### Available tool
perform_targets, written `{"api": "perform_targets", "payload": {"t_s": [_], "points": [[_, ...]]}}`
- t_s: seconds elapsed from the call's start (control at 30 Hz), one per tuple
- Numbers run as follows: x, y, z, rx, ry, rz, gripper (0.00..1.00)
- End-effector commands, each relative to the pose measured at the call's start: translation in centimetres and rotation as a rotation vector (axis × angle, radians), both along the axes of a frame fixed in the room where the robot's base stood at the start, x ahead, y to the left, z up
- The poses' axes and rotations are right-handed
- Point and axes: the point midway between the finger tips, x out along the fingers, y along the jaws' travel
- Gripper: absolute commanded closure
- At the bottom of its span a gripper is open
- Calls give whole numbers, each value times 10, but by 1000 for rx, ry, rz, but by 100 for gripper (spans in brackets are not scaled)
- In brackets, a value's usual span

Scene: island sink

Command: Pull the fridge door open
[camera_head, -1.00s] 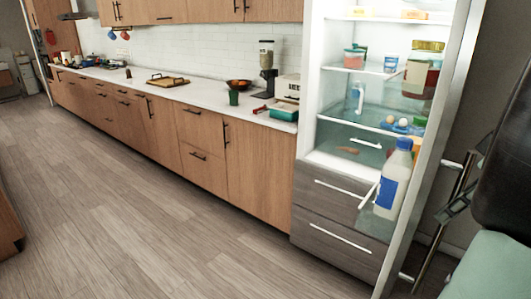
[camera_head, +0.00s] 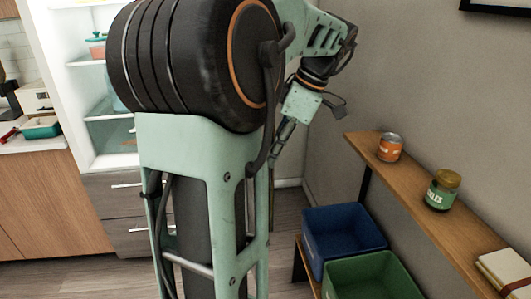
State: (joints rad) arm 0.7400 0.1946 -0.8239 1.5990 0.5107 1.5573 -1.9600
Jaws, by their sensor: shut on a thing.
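The fridge (camera_head: 110,160) is at the left, behind my arm. Its lit white interior and shelves show, so the door is open. Two grey drawers with bar handles are below. The door is mostly hidden behind my large dark and mint arm parts. My gripper (camera_head: 284,134) is partly in view beyond the arm, pointing down, on the right side of the fridge. It is shut on the fridge door handle, though its fingertips and the handle are hard to make out.
A wooden shelf (camera_head: 415,205) on the right wall bears an orange can (camera_head: 390,148), a jar (camera_head: 441,190) and books (camera_head: 508,270). Blue (camera_head: 343,238) and green (camera_head: 362,279) bins stand below. A counter (camera_head: 35,145) is at far left.

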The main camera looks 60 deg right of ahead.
Motion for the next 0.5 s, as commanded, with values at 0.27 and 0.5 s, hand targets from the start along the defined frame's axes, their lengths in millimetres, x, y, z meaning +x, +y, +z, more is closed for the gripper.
{"api": "perform_targets", "payload": {"t_s": [0.27, 0.5], "points": [[2, -1, 1, -5, -5, 0, 88], [2, -1, 1, -2, -3, 0, 71]]}}
